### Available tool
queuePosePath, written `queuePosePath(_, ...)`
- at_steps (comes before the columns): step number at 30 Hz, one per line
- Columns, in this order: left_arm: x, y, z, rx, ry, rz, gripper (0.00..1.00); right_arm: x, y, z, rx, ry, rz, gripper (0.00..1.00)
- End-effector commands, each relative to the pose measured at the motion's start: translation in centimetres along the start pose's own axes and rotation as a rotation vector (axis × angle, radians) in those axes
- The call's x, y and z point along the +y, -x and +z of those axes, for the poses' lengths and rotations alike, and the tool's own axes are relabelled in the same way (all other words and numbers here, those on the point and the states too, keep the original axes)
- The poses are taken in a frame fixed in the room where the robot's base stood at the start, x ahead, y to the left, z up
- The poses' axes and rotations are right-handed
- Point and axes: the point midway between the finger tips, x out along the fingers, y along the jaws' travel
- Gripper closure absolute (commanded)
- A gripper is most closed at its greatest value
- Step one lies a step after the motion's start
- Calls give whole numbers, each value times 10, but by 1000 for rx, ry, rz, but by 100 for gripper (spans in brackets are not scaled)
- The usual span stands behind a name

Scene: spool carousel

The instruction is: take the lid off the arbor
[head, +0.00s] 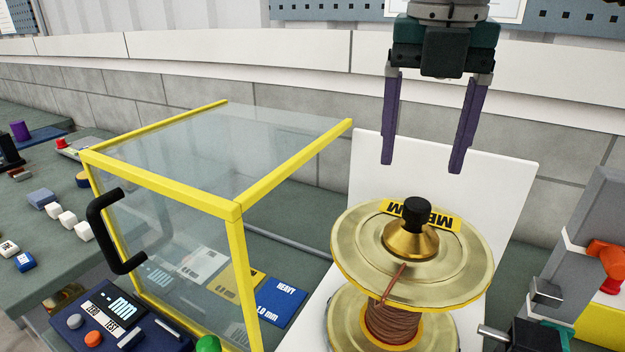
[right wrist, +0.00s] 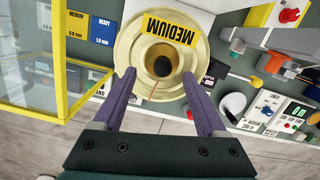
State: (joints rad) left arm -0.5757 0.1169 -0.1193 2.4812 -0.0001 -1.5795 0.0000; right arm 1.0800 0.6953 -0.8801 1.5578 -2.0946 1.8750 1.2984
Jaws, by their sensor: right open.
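The lid (head: 411,241) is a brass cone with a black knob on top. It sits at the centre of the upper gold flange of a spool (head: 352,249) wound with copper-coloured wire, and hides the arbor. The flange carries a yellow MEDIUM label. In the right wrist view the lid (right wrist: 150,58) shows from above, between my finger tips in the picture. My right gripper (head: 422,168) is open and empty, pointing down above the lid and apart from it. My left gripper is not in view.
A clear box with a yellow frame (head: 240,212) and black handle stands left of the spool. A white panel (head: 500,190) rises behind the spool. Grey and orange equipment (head: 600,225) stands at the right. Small blocks and a dark control box (head: 110,320) lie left.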

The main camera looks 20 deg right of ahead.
Motion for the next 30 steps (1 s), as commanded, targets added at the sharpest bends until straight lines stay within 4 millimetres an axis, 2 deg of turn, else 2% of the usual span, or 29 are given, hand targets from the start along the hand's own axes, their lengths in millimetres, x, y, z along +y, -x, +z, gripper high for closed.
queuePosePath(7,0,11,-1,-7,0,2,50,-1,-23,-2,3,3,1,26)
queuePosePath(12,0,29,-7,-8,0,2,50,-6,-46,-9,6,4,-1,26)
queuePosePath(16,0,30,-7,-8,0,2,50,-5,-66,-9,4,5,2,26)
queuePosePath(24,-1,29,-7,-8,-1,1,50,-4,-73,-9,1,6,5,26)
queuePosePath(25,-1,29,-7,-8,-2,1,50,-4,-72,-9,1,6,5,27)
queuePosePath(30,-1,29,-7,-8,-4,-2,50,-4,-72,-9,2,5,5,46)
